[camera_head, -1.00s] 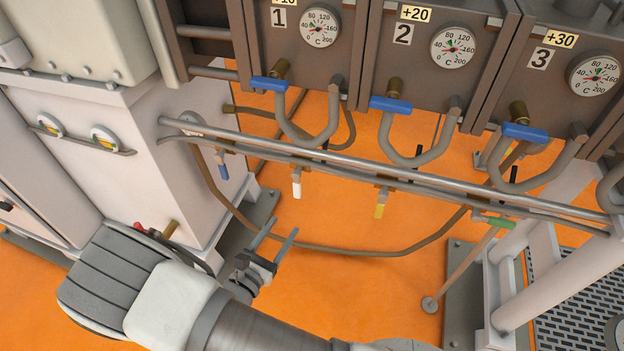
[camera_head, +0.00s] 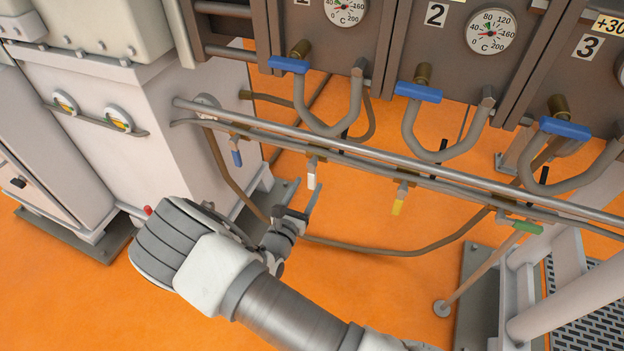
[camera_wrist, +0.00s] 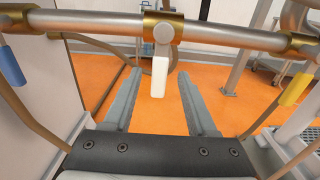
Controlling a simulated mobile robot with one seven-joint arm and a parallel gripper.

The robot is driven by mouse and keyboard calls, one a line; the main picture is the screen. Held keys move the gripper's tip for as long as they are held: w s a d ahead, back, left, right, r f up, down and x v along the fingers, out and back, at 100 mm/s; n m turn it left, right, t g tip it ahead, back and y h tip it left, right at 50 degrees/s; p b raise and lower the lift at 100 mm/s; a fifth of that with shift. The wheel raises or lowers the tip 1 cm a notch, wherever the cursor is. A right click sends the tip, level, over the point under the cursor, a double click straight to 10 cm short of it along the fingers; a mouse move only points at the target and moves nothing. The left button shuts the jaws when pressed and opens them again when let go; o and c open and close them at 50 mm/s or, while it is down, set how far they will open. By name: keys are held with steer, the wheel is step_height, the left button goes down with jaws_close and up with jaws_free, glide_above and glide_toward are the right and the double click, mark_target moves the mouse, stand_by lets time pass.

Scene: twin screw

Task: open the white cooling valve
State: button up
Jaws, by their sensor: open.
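The white cooling valve handle (camera_head: 311,174) hangs straight down from the lower pipe in the head view. In the wrist view the white handle (camera_wrist: 159,76) hangs from a brass fitting (camera_wrist: 162,28), near the centre. My gripper (camera_head: 306,188) is open, its fingers pointing up just below and around the handle's place in the head view. In the wrist view my gripper (camera_wrist: 158,82) has one finger left and one right of the handle, with gaps on both sides. I see no contact. How far the handle reaches in depth between the fingers is hard to tell.
A blue handle (camera_head: 236,157) hangs to the left and a yellow handle (camera_head: 399,200) to the right on the same pipe. A green handle (camera_head: 527,227) is farther right. A brown hose (camera_head: 380,251) passes behind my gripper. A metal rail (camera_head: 400,160) runs above.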

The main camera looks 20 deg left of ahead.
mark_target(311, 179)
steer(key=shift+w+d+b, duration=0.15)
steer(key=shift+w+b, duration=0.15)
steer(key=shift+w, duration=1.85)
steer(key=shift+c, duration=0.3)
jaws_close()
